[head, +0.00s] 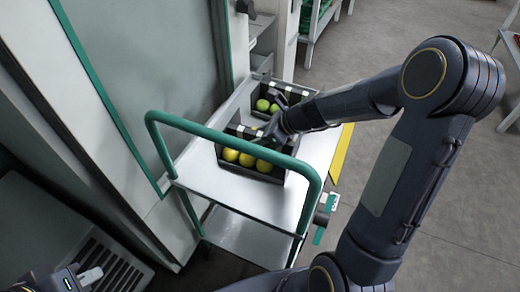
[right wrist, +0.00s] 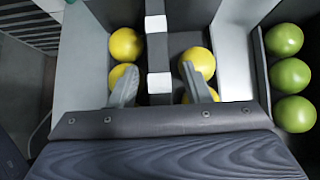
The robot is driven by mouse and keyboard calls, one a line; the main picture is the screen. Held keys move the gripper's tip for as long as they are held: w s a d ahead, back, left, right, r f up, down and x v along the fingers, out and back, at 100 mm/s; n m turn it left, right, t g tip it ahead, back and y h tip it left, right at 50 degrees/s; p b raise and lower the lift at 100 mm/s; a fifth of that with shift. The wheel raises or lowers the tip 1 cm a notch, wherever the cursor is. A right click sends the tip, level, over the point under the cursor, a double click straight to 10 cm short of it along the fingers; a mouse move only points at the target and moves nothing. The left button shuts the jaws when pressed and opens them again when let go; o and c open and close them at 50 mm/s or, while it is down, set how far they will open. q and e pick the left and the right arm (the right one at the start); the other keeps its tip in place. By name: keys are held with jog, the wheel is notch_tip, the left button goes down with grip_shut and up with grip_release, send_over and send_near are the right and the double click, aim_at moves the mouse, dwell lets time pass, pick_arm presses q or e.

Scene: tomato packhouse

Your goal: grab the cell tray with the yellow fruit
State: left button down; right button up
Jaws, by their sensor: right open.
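The dark cell tray (head: 243,172) with yellow fruit (head: 247,160) sits on the cart's top, behind the green handle in the head view. In the right wrist view, yellow fruit (right wrist: 126,45) lies on both sides of a dark middle strip with white squares (right wrist: 160,83). My right gripper (head: 277,130) is over this tray and hides part of it. Its fingers (right wrist: 161,88) are apart, one towards each side of the strip, with nothing clearly held. Contact cannot be told. My left gripper (head: 85,279) shows only partly at the bottom left, away from the tray; its opening is unclear.
A second dark tray with green fruit (head: 262,105) stands just behind on the cart; its fruit also shows in the right wrist view (right wrist: 290,76). The cart's green handle (head: 235,142) rises in front. A pale wall panel (head: 150,70) borders the left.

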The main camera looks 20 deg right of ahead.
jog(key=shift+c, duration=0.2)
grip_shut()
jog(key=shift+r, duration=0.1)
dwell(1.1)
